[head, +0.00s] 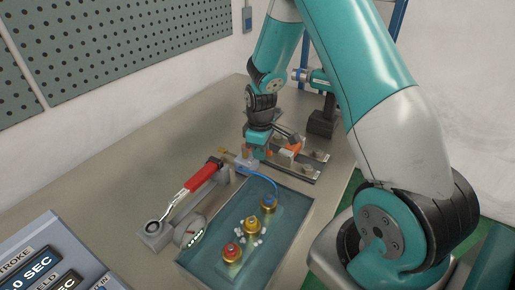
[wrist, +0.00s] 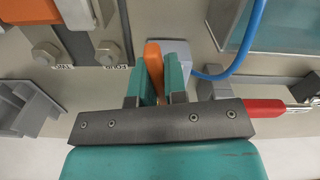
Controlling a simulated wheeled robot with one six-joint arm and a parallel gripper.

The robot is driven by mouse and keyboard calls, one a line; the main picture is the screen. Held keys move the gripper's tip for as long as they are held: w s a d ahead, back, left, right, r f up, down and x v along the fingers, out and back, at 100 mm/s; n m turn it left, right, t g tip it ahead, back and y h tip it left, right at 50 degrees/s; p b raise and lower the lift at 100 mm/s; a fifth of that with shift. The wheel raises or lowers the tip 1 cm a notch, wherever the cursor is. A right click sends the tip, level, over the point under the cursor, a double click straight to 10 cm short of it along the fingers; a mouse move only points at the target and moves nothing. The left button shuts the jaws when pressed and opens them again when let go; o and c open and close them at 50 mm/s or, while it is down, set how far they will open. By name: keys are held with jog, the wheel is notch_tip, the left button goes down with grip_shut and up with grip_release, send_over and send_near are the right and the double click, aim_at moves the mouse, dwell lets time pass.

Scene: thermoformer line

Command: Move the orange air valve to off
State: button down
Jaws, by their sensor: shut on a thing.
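The orange air valve's lever (wrist: 153,52) stands between the teal fingers of my gripper (wrist: 163,78) in the wrist view, and the fingers are shut on it. The valve's grey body (wrist: 178,48) is just beside the lever, with a blue hose running off to the right. In the head view, my gripper (head: 257,149) reaches down to the valve body (head: 246,163) on the bench, behind the blue tray. The fingers and arm hide most of the lever there. I cannot tell the valve's setting from the lever's angle.
A red-handled lever (head: 203,174) lies left of the valve. The blue tray (head: 213,262) in front holds brass fittings and white bits. A bolted rail with an orange block (head: 286,157) is close on the right. A dark power tool (head: 322,118) stands behind.

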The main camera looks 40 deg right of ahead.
jog(key=shift+w+d+n, duration=0.2)
jog(key=shift+n, duration=0.4)
jog(key=n, duration=0.1)
jog(key=w+d+n, duration=0.1)
jog(key=n, duration=0.1)
jog(key=shift+w+r+n, duration=0.1)
jog(key=shift+n, duration=0.2)
jog(key=n, duration=0.1)
jog(key=w+n, duration=0.1)
jog(key=n, duration=0.1)
jog(key=shift+w+d+n+p, duration=0.2)
jog(key=shift+d+n+p, duration=0.1)
jog(key=shift+d+p, duration=0.05)
